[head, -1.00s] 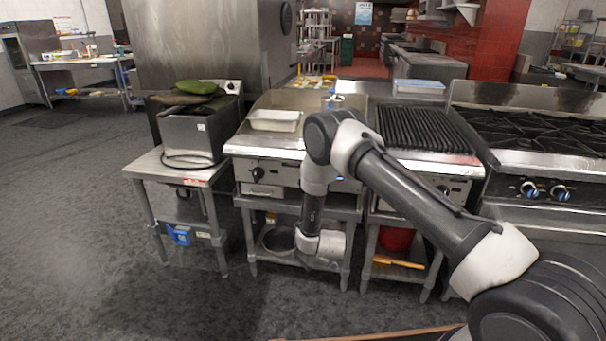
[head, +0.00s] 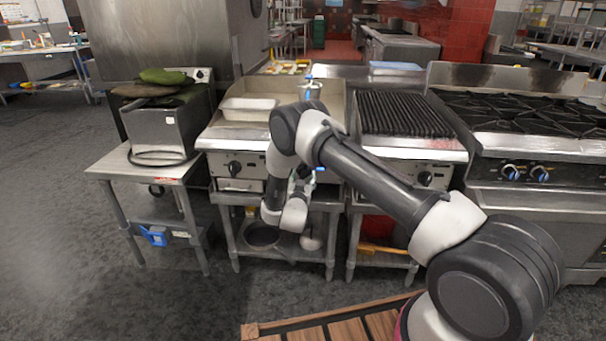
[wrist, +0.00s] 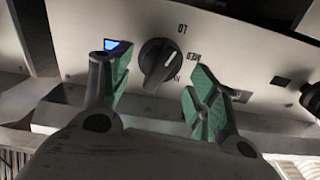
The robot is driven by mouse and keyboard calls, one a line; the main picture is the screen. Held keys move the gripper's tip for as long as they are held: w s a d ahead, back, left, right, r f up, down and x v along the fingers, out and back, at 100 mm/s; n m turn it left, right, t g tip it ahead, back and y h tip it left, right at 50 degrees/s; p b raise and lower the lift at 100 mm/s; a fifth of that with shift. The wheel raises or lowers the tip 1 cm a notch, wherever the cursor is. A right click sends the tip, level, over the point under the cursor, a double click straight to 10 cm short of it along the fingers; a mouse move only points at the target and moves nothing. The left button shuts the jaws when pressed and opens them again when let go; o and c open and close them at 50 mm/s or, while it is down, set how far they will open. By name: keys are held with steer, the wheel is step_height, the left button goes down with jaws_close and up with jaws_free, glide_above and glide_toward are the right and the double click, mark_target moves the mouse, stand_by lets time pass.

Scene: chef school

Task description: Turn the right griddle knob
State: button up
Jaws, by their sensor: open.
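The griddle (head: 228,135) stands left of centre in the head view, with a steel front panel. Its left knob (head: 233,168) is black and in plain sight; its right side is hidden by my arm. In the wrist view, a black round knob (wrist: 160,63) with a pale pointer line sits on the panel, with printed marks around it. My gripper (wrist: 157,72) is open, one green-padded finger on each side of this knob, with gaps visible on both sides. I cannot tell how near the fingertips are in depth. My gripper shows only partly in the head view (head: 302,182).
A white tray (head: 249,109) lies on the griddle. A ribbed grill (head: 400,115) with a knob (head: 424,178) stands to the right, then a burner range (head: 525,115). A fryer (head: 172,130) stands left. Another black knob (wrist: 312,96) is at the wrist view's right edge.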

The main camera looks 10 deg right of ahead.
mark_target(304, 176)
steer(key=shift+x, duration=1.95)
steer(key=shift+c, duration=0.2)
steer(key=c, duration=0.7)
steer(key=shift+m, duration=0.3)
steer(key=m, duration=0.5)
steer(key=shift+m, duration=0.3)
steer(key=m, duration=0.5)
steer(key=shift+s+d+f, duration=0.1)
steer(key=shift+f, duration=0.05)
steer(key=shift+m, duration=0.4)
